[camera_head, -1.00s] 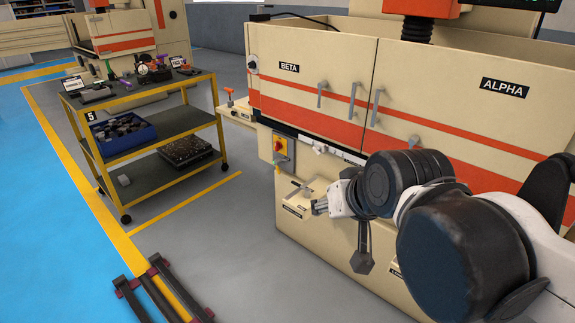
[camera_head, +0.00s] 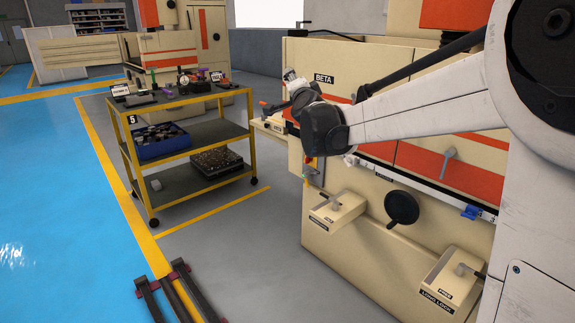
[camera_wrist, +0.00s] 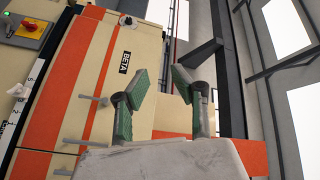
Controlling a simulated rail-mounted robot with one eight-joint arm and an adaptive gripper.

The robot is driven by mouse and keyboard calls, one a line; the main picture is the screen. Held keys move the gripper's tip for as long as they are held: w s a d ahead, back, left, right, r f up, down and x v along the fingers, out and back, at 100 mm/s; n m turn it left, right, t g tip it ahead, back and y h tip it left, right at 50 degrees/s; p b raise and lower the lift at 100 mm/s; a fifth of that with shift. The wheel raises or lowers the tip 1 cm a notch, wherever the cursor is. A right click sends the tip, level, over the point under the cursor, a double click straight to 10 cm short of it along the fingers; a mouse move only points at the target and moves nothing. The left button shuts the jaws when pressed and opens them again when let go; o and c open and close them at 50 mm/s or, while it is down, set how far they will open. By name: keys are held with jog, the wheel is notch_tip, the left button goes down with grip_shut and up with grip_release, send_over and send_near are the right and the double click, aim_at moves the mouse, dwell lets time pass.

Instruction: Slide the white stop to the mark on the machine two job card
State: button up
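A white piece (camera_head: 350,160), which looks like the white stop, sits at the left end of a pale scale strip (camera_head: 420,188) along the BETA machine's front. In the wrist view the strip (camera_wrist: 33,80) runs along the left side, apart from my fingers. My gripper (camera_head: 291,76) is raised beside the BETA label, above and left of the white piece. In the wrist view my gripper (camera_wrist: 160,82) is open and empty, its green pads spread. Small white cards (camera_head: 122,90) stand on the cart; their writing is unreadable.
A blue piece (camera_head: 470,212) sits farther right on the strip. Below are a black handwheel (camera_head: 402,208) and two boxes with levers (camera_head: 338,210). Door handles (camera_wrist: 92,99) stick out near my gripper. A yellow-framed cart (camera_head: 190,100) stands left; grey floor between is clear.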

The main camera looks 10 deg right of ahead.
aim_at(346, 163)
jog(key=w+d+f+m+g+h+b, duration=0.2)
jog(key=w+d+f+m+h+b, duration=0.2)
jog(key=w+d+f+m+h, duration=0.75)
jog(key=w+d+f+m+g+h+b, duration=0.1)
jog(key=d+f+m+g, duration=0.25)
jog(key=f, duration=0.55)
jog(key=d+f+m+g+h+b, duration=0.15)
jog(key=f+m, duration=0.25)
jog(key=f, duration=0.5)
jog(key=w+d+f+m+g+b, duration=0.1)
jog(key=d+f+m+g, duration=0.25)
jog(key=f, duration=0.55)
jog(key=shift+p+x, duration=0.5)
jog(key=shift+x, duration=2.95)
jog(key=shift+w+d, duration=0.25)
jog(key=shift+d, duration=0.05)
grip_shut()
